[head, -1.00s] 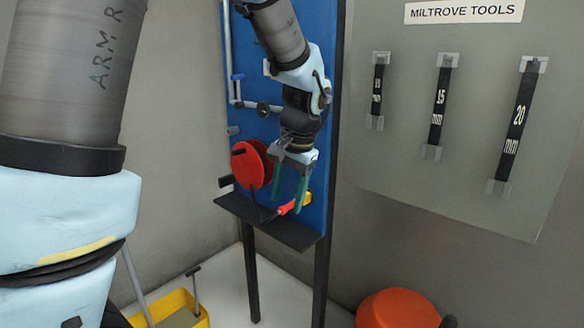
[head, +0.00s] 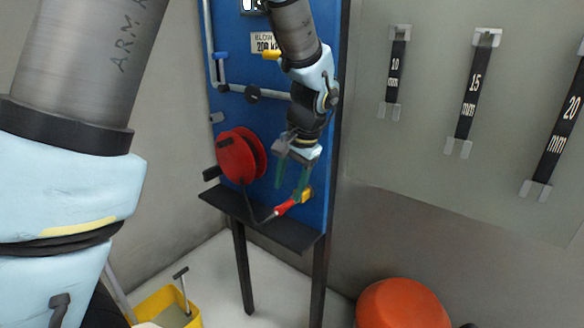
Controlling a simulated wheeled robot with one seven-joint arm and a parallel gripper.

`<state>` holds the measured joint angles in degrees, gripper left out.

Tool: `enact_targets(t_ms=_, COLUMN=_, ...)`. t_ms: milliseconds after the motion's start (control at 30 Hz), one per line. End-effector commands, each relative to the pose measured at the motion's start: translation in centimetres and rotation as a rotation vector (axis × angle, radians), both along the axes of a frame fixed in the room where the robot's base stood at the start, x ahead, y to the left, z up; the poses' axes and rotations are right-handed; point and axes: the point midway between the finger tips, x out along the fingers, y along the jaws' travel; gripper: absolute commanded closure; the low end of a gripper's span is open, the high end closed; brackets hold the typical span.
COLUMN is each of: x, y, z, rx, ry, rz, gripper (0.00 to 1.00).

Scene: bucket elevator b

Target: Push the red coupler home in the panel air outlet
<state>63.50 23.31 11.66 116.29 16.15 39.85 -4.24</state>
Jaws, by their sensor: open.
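The red coupler (head: 285,207) is a small red piece with a dark front end, at the lower right of the blue panel, just above the black shelf. A yellow fitting, probably the panel air outlet (head: 306,195), sits at its upper right end against the panel. The coupler's end touches or nearly touches it; I cannot tell how deep it sits. A dark hose runs from the coupler towards the red reel. My gripper (head: 290,195) points down with its green fingers open, close above and around the coupler; contact is not clear.
A red hose reel (head: 238,157) stands left of my gripper on the blue panel (head: 230,110). The black shelf (head: 262,222) lies below. Tool straps hang on the grey wall board (head: 440,180) at right. An orange round-topped object (head: 402,305) and a yellow bucket (head: 165,300) are on the floor.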

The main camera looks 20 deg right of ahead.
Motion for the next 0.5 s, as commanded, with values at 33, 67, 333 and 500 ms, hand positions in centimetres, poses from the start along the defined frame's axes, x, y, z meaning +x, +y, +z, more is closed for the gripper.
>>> enact_targets(t_ms=33, x=0.2, y=0.3, z=-0.8, rx=0.005, ry=0.003, rz=0.002, gripper=0.41)
enact_targets(t_ms=67, x=0.3, y=0.3, z=-1.3, rx=0.005, ry=0.003, rz=0.002, gripper=0.41)
enact_targets(t_ms=333, x=1.2, y=0.7, z=-4.7, rx=0.003, ry=0.001, rz=0.001, gripper=0.41)
enact_targets(t_ms=500, x=1.3, y=0.8, z=-5.6, rx=0.0, ry=0.0, rz=0.0, gripper=0.41)
